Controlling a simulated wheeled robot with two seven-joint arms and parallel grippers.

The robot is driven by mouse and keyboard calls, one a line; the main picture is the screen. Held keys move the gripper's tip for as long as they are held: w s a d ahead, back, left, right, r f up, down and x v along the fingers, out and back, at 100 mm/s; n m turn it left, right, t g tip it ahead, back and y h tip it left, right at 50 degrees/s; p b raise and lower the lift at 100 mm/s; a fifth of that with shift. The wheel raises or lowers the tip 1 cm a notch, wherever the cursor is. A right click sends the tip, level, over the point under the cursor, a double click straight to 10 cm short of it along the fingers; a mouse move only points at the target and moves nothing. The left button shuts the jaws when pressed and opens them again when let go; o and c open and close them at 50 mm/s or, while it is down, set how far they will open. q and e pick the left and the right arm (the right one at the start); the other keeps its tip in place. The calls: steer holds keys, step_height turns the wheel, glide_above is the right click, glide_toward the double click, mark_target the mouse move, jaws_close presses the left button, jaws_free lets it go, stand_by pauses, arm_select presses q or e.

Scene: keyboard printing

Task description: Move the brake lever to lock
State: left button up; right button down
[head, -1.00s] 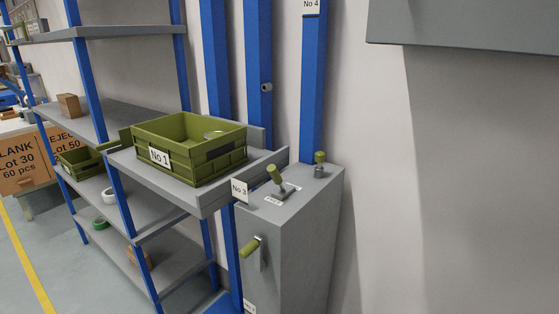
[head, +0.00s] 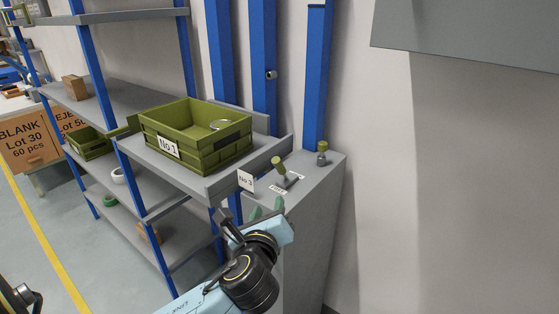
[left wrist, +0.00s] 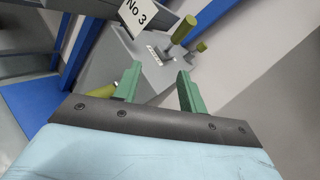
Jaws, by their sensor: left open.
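A lever with an olive-green grip (head: 279,164) stands tilted on top of a grey cabinet (head: 318,195). A small white label (head: 278,190) lies beside its slot; its text is too small to read surely. The lever also shows in the left wrist view (left wrist: 185,29), beyond the fingertips. A second green-topped lever (head: 322,147) stands farther back on the cabinet. A front lever's green grip (left wrist: 101,88) shows partly behind the left finger in the wrist view. My left gripper (head: 267,206) is open and empty at the cabinet's near top edge, apart from the top levers. My right gripper is out of view.
A shelf rack holds a green crate (head: 197,155) marked No 1, left of the cabinet. A No 3 sign (head: 246,181) is close to my left gripper. Blue posts (head: 318,80) stand behind, and a grey panel (head: 470,35) hangs at upper right.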

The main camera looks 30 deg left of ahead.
mark_target(278, 168)
arm_select(q)
steer(key=w+a+r+m, duration=0.1)
steer(key=w+a, duration=0.1)
steer(key=w, duration=0.2)
steer(key=w+a+r+m+t, duration=0.1)
steer(key=w, duration=0.4)
steer(key=w+a+r+m+p, duration=0.1)
steer(key=w+a, duration=0.1)
steer(key=w, duration=0.2)
steer(key=shift+w+a+r+y, duration=0.15)
steer(key=shift+w+a+y, duration=0.15)
steer(key=shift+a, duration=0.05)
jaws_close()
